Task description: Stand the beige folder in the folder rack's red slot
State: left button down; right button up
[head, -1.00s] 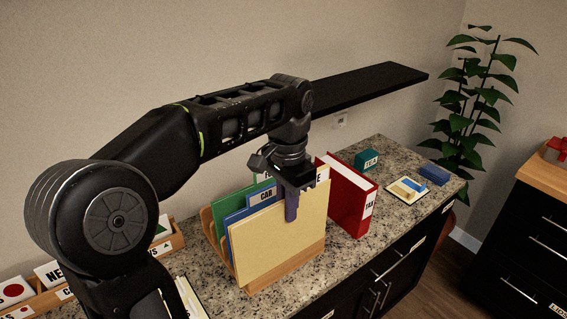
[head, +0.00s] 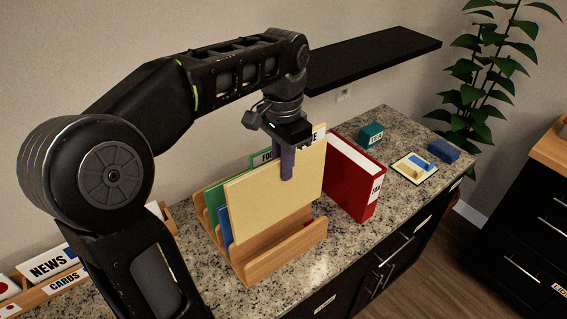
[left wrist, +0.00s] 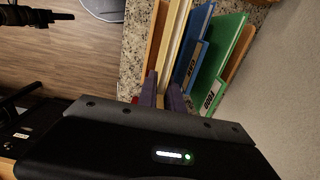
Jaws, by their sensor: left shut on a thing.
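The beige folder (head: 262,203) is upright in the head view, above the wooden folder rack (head: 262,268) and in front of the blue folder. My left gripper (head: 286,172) is shut on its top edge, and the folder's pale edge (left wrist: 172,45) shows between the fingers (left wrist: 162,95) in the left wrist view. The rack's front slot is open and empty. A small red mark (head: 313,220) shows at the rack's right end; I cannot tell which slot it marks. The beige folder's bottom edge is partly hidden inside the rack. My right gripper is not seen.
A green folder (head: 213,196) and a blue folder (head: 225,225) stand in the rack behind. A red binder (head: 352,182) stands close on the right. A teal box (head: 370,135) and blue box (head: 443,150) lie farther right. A black shelf (head: 375,58) juts from the wall.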

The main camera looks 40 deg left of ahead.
pick_arm(q)
jog(key=shift+d+f, duration=0.1)
jog(key=shift+d, duration=0.05)
jog(key=b, duration=0.7)
send_near(284, 217)
notch_tip(284, 217, down, 6)
jog(key=shift+w+f, duration=0.1)
jog(key=shift+w, duration=0.05)
jog(key=shift+a, duration=0.2)
jog(key=c, duration=1.4)
grip_release()
notch_tip(284, 217, up, 7)
jog(key=p, duration=0.6)
